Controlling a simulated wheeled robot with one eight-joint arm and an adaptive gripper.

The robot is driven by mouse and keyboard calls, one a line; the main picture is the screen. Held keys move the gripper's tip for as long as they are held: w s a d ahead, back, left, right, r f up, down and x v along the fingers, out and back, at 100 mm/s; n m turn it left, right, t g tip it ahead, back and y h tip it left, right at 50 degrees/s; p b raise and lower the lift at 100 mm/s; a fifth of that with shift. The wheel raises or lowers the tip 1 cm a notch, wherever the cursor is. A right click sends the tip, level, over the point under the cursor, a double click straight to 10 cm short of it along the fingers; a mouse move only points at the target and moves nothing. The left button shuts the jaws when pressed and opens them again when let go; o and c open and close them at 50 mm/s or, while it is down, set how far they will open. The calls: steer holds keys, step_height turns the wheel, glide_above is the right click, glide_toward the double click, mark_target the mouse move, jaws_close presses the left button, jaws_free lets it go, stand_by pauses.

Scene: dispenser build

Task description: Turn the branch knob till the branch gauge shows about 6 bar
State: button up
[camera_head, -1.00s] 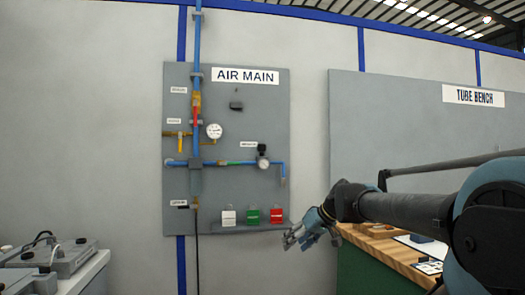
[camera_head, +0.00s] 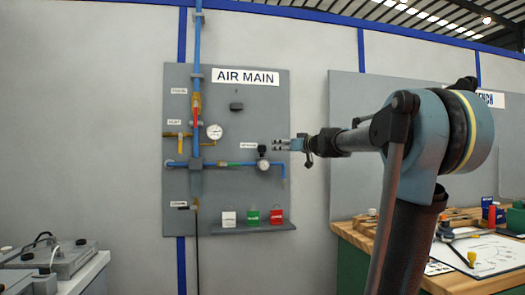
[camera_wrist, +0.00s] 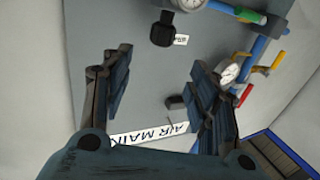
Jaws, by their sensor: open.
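The branch knob (camera_head: 262,149) is a small black knob on the grey AIR MAIN panel, above the branch gauge (camera_head: 263,165). In the wrist view the black knob (camera_wrist: 163,32) shows at upper middle, beyond the fingertips and roughly in line with the gap between them. The branch gauge (camera_wrist: 188,3) is cut by the top edge there. Its reading is too small to tell. My gripper (camera_head: 276,145) is open and empty, just right of the knob in the head view. Both its fingers also show in the wrist view (camera_wrist: 160,60), spread apart with the panel between them.
A larger white gauge (camera_head: 214,131) with yellow and red handles sits left on the blue pipes. A black block (camera_head: 236,106) is higher on the panel. White, green and red tags (camera_head: 252,217) stand on the lower ledge. A wooden bench (camera_head: 462,235) is at right.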

mark_target(265, 146)
steer(key=x, duration=1.5)
steer(key=shift+w+a, duration=0.1)
steer(key=shift+w, duration=0.05)
steer(key=c, duration=1.1)
